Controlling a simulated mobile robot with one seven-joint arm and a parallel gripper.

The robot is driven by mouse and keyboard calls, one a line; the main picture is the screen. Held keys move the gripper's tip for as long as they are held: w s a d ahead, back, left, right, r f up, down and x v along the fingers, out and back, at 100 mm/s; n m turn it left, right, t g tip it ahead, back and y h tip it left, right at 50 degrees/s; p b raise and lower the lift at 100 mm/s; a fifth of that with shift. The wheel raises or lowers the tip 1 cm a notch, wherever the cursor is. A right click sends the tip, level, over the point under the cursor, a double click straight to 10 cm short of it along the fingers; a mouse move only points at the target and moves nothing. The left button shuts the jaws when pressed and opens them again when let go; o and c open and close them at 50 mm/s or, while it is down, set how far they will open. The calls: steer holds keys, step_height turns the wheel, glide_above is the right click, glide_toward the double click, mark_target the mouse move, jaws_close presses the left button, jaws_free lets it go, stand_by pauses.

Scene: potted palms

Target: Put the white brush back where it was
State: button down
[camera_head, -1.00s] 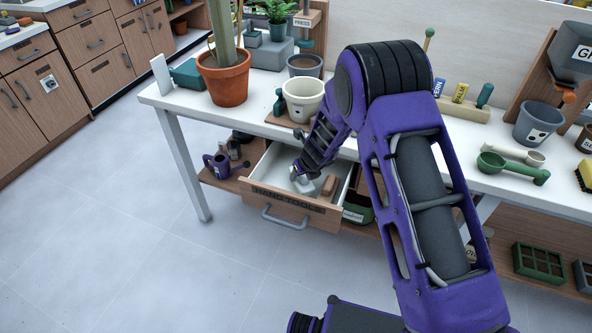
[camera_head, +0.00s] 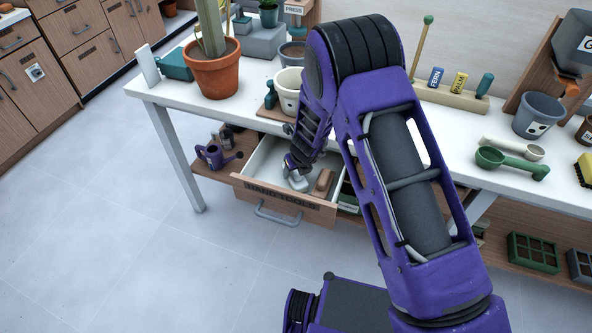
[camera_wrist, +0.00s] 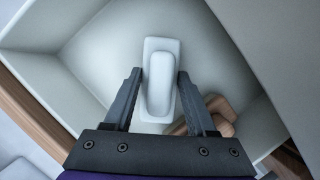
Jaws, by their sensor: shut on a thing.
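The white brush (camera_wrist: 160,82) is a pale block with a raised rounded handle, seen from above in the wrist view. My gripper (camera_wrist: 157,85) is shut on it, one dark finger on each side. In the head view the white brush (camera_head: 298,181) shows small and partly hidden under my gripper (camera_head: 294,168), inside the open drawer marked HAND TOOLS (camera_head: 280,200). I cannot tell whether the brush touches the drawer floor.
A brown wooden tool (camera_head: 322,182) lies in the drawer to the right of the brush; it also shows in the wrist view (camera_wrist: 221,108). The workbench (camera_head: 240,112) overhangs the drawer. A terracotta pot (camera_head: 212,72) and a cream pot (camera_head: 288,92) stand above it.

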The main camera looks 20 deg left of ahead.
steer(key=shift+f, duration=0.1)
steer(key=shift+c, duration=1)
jaws_free()
steer(key=p+v, duration=0.3)
steer(key=v, duration=0.9)
steer(key=shift+w+r, duration=0.1)
steer(key=shift+r, duration=0.15)
